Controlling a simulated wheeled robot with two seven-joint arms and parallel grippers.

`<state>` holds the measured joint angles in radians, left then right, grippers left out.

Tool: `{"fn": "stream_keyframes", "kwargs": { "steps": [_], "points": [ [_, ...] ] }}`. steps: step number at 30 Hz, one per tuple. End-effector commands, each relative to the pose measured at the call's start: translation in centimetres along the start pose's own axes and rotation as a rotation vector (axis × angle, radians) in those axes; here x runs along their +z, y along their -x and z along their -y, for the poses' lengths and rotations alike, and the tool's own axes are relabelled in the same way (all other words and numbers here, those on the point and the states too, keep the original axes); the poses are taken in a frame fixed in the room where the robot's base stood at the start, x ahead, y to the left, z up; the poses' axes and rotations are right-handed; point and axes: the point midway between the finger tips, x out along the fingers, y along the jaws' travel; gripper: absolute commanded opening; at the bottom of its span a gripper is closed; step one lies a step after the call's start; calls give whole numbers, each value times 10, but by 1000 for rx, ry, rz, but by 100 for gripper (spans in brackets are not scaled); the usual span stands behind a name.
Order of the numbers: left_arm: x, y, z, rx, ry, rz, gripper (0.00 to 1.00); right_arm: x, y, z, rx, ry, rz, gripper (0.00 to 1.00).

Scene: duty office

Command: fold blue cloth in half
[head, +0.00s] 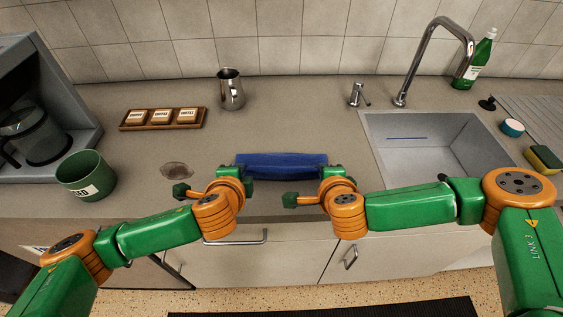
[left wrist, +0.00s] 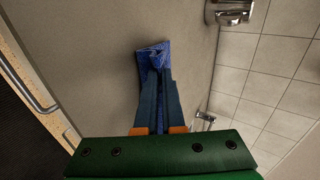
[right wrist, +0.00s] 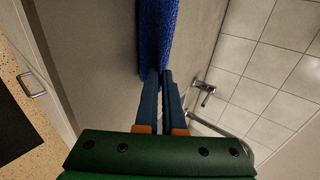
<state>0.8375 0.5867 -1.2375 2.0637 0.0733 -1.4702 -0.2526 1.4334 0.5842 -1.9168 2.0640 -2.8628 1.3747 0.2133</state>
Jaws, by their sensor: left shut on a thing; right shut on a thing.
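The blue cloth (head: 282,162) is a narrow band stretched left to right between my two grippers, over the counter near its front edge. My left gripper (head: 240,164) is shut on its left end. In the left wrist view the cloth (left wrist: 153,54) shows at the tips of the left fingers (left wrist: 157,72). My right gripper (head: 328,168) is shut on its right end. In the right wrist view the cloth (right wrist: 157,35) runs away from the right fingertips (right wrist: 156,75). I cannot tell whether its lower part touches the counter.
A green mug (head: 86,176) and coffee machine (head: 45,110) stand at left. A wooden tray (head: 130,126) with labelled blocks and a steel jug (head: 230,90) stand behind. A sink (head: 415,150) with a tap (head: 432,55) is at right. The counter behind the cloth (head: 290,115) is clear.

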Motion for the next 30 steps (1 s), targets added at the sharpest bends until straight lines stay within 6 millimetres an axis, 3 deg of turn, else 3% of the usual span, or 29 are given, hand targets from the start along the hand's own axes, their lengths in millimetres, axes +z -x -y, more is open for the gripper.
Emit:
{"fn": "stream_keyframes", "kwargs": {
  "steps": [2,8,19,30],
  "points": [
    [0,0,0,0,0,0,0,0,0,0,0,0,0,0],
    [0,0,0,1,0,1,54,0,0,0,1,0,-1,54],
    [0,5,4,0,1,0,55,0,4,4,0,-1,-1,55],
    [-2,80,34,-2,-2,-4,55,-1,80,34,-2,1,2,55]
  ]
}}
